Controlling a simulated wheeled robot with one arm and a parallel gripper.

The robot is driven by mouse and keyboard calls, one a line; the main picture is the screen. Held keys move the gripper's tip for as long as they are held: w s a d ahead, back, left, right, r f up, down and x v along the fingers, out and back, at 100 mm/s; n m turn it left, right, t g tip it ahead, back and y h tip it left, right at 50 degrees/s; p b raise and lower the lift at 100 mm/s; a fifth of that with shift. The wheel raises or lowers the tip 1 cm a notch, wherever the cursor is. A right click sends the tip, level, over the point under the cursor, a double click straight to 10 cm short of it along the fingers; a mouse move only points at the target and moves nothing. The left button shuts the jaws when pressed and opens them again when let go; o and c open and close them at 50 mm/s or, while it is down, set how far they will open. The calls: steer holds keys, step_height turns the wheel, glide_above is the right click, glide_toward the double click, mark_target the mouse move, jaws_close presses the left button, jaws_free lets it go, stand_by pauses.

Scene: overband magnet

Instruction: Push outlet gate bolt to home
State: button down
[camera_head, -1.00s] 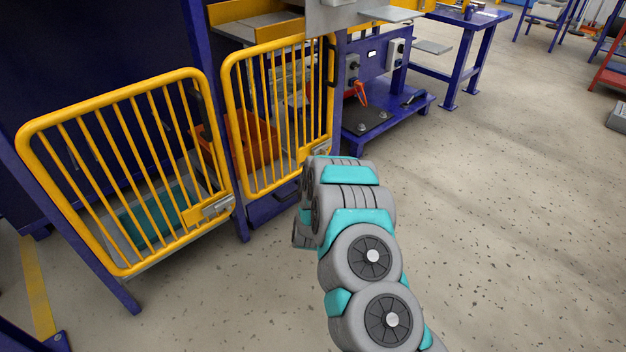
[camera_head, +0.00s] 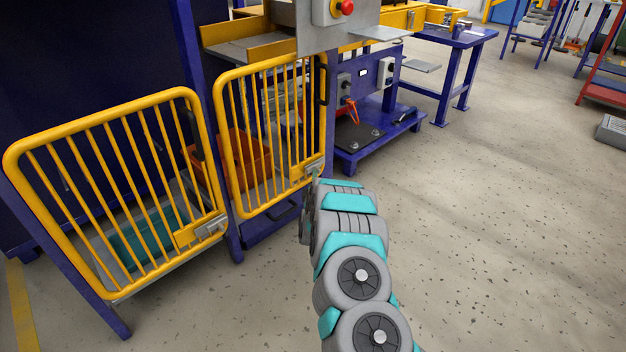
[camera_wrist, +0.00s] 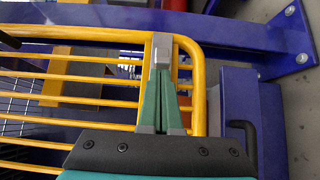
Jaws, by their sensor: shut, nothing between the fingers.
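The right yellow barred gate (camera_head: 222,140) stands upright, with a grey bolt (camera_head: 313,168) low on its right edge. My arm reaches up to just below that bolt in the head view; the gripper itself is hidden there behind my arm. In the wrist view my gripper (camera_wrist: 161,76) is shut, its green fingers tapering together over the yellow bars near the gate's rounded corner. A grey block (camera_wrist: 161,48), seemingly part of the bolt, lies at the fingertips. I cannot tell whether they touch it.
A left yellow gate (camera_head: 105,112) has its own grey bolt (camera_head: 211,227). An orange bin (camera_head: 245,160) and a teal bin (camera_head: 150,235) sit behind the gates. A blue post (camera_head: 186,70) stands between them. A control panel (camera_head: 362,75) stands behind right.

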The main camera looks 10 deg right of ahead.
steer(key=shift+w+d+p, duration=0.4)
steer(key=shift+w+d, duration=0.25)
steer(key=shift+d, duration=0.2)
steer(key=shift+w+d+p, duration=0.35)
steer(key=shift+w+d, duration=0.25)
steer(key=shift+d, duration=0.25)
